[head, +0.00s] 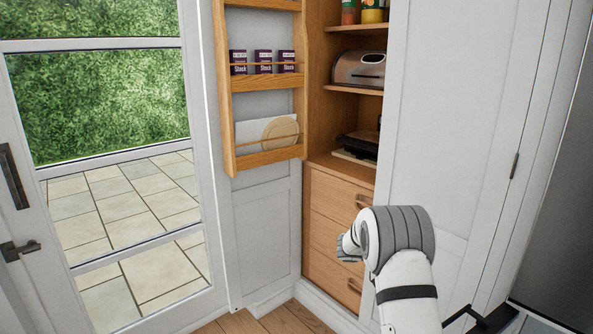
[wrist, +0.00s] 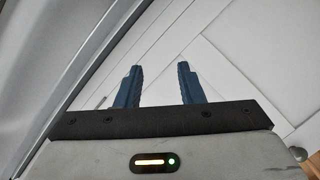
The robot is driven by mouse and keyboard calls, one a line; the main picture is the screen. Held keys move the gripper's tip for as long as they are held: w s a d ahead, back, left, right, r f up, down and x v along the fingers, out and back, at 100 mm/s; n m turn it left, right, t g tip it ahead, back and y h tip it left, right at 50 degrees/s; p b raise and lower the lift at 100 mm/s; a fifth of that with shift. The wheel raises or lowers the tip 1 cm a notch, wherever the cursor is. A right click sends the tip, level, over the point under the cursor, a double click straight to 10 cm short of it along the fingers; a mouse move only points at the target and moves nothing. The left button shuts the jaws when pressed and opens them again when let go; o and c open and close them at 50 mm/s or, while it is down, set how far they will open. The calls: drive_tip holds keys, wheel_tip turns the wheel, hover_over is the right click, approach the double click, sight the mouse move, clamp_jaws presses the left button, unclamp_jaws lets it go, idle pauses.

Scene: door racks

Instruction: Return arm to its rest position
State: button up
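My arm (head: 407,277) reaches up from the lower right in the head view and bends in front of the cupboard. Its end points away to the left, and the fingers are hidden in that view. In the wrist view my gripper (wrist: 157,87) shows two dark blue fingers standing apart with nothing between them. Pale panelled surfaces lie beyond the fingertips. I cannot tell how far away they are.
An open cupboard door with a wooden rack (head: 265,84) stands at the middle left, holding several purple boxes. Wooden drawers (head: 333,226) are behind my arm. A white cupboard door (head: 452,110) is at the right. A glazed door (head: 110,170) is at the left.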

drive_tip(key=w+a+r+n+t+y+p, duration=0.1)
drive_tip(key=w+a+r+n+t+y, duration=0.1)
drive_tip(key=a+r+t+y, duration=0.4)
drive_tip(key=w+a+r+n+t+y+p, duration=0.1)
drive_tip(key=w+a+r+n+t, duration=0.15)
drive_tip(key=r+t, duration=0.4)
drive_tip(key=s+a+r+n+g+y+p, duration=0.1)
drive_tip(key=s+a+r+n+g+y, duration=0.1)
drive_tip(key=s+a+r+y, duration=0.5)
drive_tip(key=s+a+f+g+p, duration=0.1)
drive_tip(key=s+f+g, duration=0.1)
drive_tip(key=s, duration=1)
drive_tip(key=s+a+f+g+y, duration=0.1)
drive_tip(key=s+g, duration=0.3)
drive_tip(key=s, duration=0.7)
drive_tip(key=s+a+f+g+p, duration=0.1)
drive_tip(key=s+a+f+g, duration=0.2)
drive_tip(key=s, duration=0.9)
drive_tip(key=shift+s+f+n+y+p, duration=0.3)
drive_tip(key=shift+f+n+p, duration=0.05)
drive_tip(key=shift+f, duration=0.25)
drive_tip(key=shift+s, duration=0.1)
